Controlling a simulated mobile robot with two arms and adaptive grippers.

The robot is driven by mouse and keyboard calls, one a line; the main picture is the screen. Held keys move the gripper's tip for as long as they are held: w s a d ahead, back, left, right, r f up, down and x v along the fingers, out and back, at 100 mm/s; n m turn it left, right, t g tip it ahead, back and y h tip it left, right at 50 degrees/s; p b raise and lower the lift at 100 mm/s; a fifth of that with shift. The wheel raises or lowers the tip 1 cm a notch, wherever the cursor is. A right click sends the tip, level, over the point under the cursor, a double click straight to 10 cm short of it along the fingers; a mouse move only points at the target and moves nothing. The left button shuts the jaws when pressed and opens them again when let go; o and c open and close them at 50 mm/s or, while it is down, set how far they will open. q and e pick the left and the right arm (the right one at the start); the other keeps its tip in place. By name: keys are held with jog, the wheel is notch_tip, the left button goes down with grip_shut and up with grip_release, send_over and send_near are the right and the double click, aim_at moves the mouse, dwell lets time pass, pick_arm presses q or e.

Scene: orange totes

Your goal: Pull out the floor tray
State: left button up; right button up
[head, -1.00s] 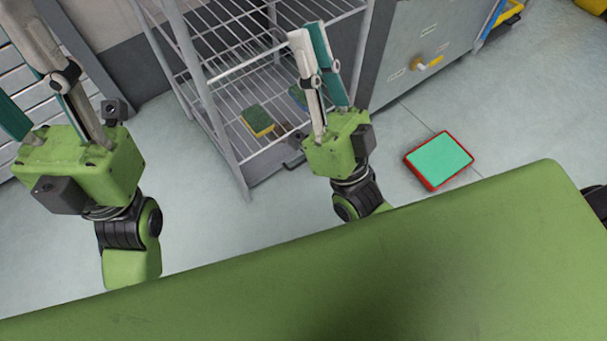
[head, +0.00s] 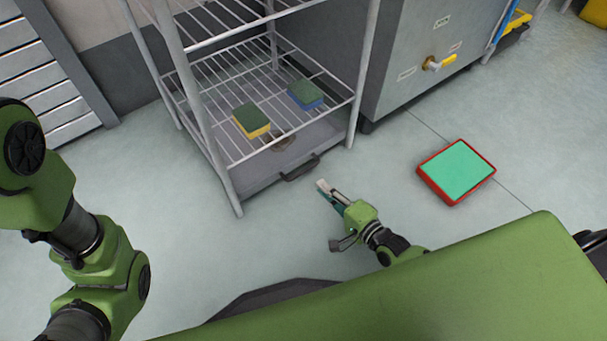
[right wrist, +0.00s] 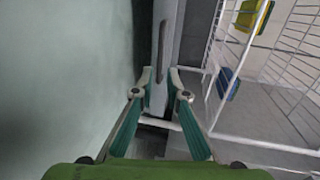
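The floor tray (head: 245,180) is a flat grey tray on the floor under the wire rack. Its dark handle (head: 300,168) is on the front edge. My right gripper (head: 322,185) is low over the floor, just in front and to the right of the handle. In the right wrist view, my right gripper (right wrist: 160,76) has its fingers apart, with the grey tray front (right wrist: 170,25) and the dark handle (right wrist: 162,52) ahead between the tips. No grip shows. My left arm is at the left edge of the head view; its gripper is out of frame.
The wire rack (head: 196,110) stands over the tray, its legs near the tray's corners. A yellow-green sponge (head: 251,120) and a blue-green sponge (head: 305,95) lie there. A red-rimmed green tray (head: 457,171) is on the floor at right. Floor before the rack is clear.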

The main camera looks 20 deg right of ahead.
aim_at(304, 171)
jog(key=b+x, duration=0.4)
jog(key=x, duration=0.5)
jog(key=shift+w+f, duration=0.15)
jog(key=shift+w, duration=0.1)
jog(key=shift+w+a+b, duration=0.2)
jog(key=shift+w+b, duration=0.15)
jog(key=shift+w, duration=0.05)
grip_shut()
jog(key=shift+s, duration=0.15)
